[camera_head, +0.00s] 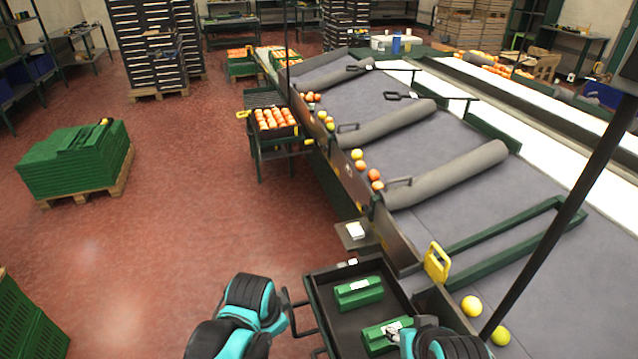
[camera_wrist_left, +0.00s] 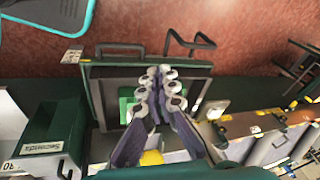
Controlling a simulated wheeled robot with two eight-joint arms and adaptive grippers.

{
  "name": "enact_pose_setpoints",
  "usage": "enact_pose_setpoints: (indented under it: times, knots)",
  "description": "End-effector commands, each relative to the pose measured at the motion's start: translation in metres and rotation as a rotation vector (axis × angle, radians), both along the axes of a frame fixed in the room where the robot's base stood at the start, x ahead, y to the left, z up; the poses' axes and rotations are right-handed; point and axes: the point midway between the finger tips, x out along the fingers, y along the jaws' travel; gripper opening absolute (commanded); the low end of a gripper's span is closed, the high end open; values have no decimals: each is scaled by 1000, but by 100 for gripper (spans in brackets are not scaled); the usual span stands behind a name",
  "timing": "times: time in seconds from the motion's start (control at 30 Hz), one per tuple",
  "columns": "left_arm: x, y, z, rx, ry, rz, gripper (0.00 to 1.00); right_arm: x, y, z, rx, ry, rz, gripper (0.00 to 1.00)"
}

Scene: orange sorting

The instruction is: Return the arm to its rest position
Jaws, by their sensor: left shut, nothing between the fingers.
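A teal and black arm part of mine (camera_head: 245,305) shows left of the tray. My right gripper is not in view.
Two green boxes (camera_head: 358,292) lie in the tray. A yellow bracket (camera_head: 437,262) and loose yellow fruit (camera_head: 471,305) are to its right. A green box labelled "Seconds" (camera_wrist_left: 50,135) shows at left in the wrist view. Red floor (camera_head: 190,215) is open at left.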

Motion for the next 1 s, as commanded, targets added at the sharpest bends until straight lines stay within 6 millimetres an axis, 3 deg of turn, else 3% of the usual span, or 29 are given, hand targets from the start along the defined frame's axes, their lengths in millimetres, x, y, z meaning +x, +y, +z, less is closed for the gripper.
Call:
enact_pose_setpoints:
  times: [0.2,0.43,0.6,1.0]
  knots:
    - [-27,48,42,-150,-132,422,0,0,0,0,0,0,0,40]
    - [-50,78,62,-291,-236,731,0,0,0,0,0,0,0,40]
    - [-55,84,67,-334,-265,810,0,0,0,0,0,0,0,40]
    - [-55,84,67,-337,-266,814,0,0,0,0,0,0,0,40]
